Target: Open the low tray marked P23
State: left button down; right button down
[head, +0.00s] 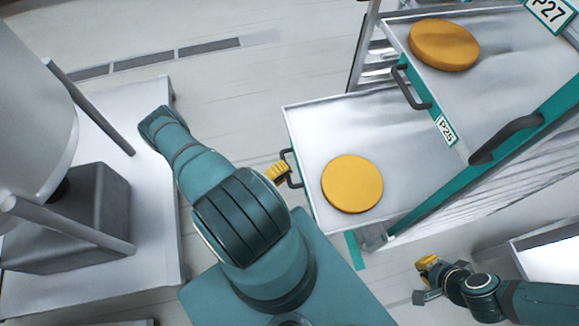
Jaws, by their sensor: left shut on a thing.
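The low tray (307,125) is a pale metal tray with a round yellow disc (352,184) lying on it. It sticks out of the rack beneath the tray labelled P25. Its own label is not visible from above. Its dark handle (291,168) is at its left edge. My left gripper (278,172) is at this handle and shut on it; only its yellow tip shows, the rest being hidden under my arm. My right gripper (428,277) is at the lower right, away from the trays, and looks open and empty.
Above the low tray, the P25 tray (460,95) has a dark handle (411,87) and a yellow disc (444,45). A higher tray with label P27 (553,12) and a handle (505,138) is at upper right. A white platform (150,255) stands at left.

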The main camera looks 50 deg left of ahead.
pick_arm(q)
jog(key=shift+a, duration=0.15)
jog(key=c, duration=1)
grip_release()
jog(key=shift+o, duration=0.2)
jog(key=s+f, duration=0.2)
jog(key=s, duration=0.9)
jog(key=shift+s, duration=0.4)
jog(key=shift+f, duration=0.1)
